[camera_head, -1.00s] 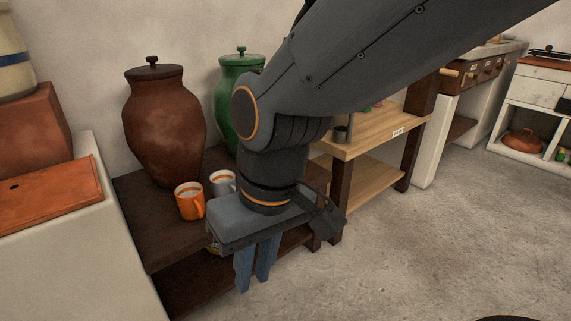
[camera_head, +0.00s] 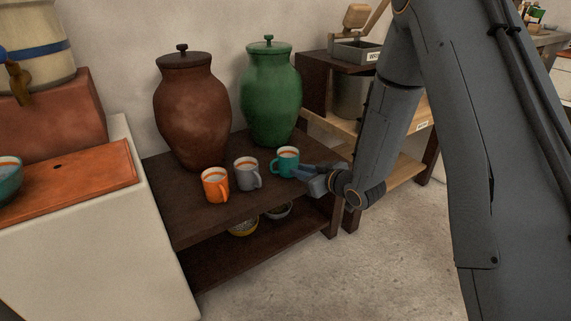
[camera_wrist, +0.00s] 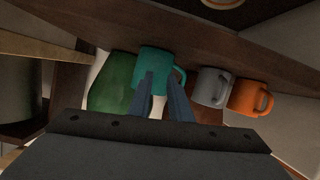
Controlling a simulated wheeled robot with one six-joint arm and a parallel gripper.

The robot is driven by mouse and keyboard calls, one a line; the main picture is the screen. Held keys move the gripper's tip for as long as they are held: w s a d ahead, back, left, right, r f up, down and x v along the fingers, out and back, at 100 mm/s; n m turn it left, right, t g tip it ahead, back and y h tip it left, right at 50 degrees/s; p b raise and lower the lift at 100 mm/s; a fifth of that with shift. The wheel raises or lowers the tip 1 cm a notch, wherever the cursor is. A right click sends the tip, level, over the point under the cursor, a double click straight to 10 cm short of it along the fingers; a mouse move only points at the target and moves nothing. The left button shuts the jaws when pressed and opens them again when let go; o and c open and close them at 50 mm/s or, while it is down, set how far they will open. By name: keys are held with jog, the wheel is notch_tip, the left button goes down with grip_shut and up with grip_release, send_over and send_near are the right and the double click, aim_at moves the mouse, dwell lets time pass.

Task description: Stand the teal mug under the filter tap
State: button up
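The teal mug (camera_head: 287,161) stands upright on the dark wooden shelf top, right of the grey mug. In the wrist view the teal mug (camera_wrist: 153,63) is just beyond my fingertips, with its handle to the right. My gripper (camera_head: 304,171) is low at the mug's right side; in the wrist view its two blue fingers (camera_wrist: 162,80) are apart with nothing held between them. Whether they touch the mug is unclear. The filter tap (camera_head: 18,82), brownish, sticks out of the cream barrel filter (camera_head: 40,50) at the far left, above an orange board.
The grey mug (camera_head: 246,173) and orange mug (camera_head: 215,185) stand left of the teal mug. Brown (camera_head: 193,110) and green (camera_head: 270,95) jars stand behind. A teal bowl (camera_head: 8,178) sits at the left edge on the orange board (camera_head: 70,185). Open floor lies in front.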

aim_at(272, 169)
jog(key=w+a+y+b, duration=0.1)
jog(key=a, duration=0.1)
jog(key=a+f+n+y+b, duration=0.1)
jog(key=a+y, duration=0.1)
jog(key=a, duration=0.1)
jog(key=w+a+f+y+b, duration=0.1)
jog(key=a+y, duration=0.1)
jog(key=a, duration=0.1)
jog(key=shift+w+a+t, duration=0.1)
jog(key=shift+w+t, duration=0.25)
jog(key=shift+t, duration=0.05)
grip_shut()
jog(key=shift+r, duration=0.1)
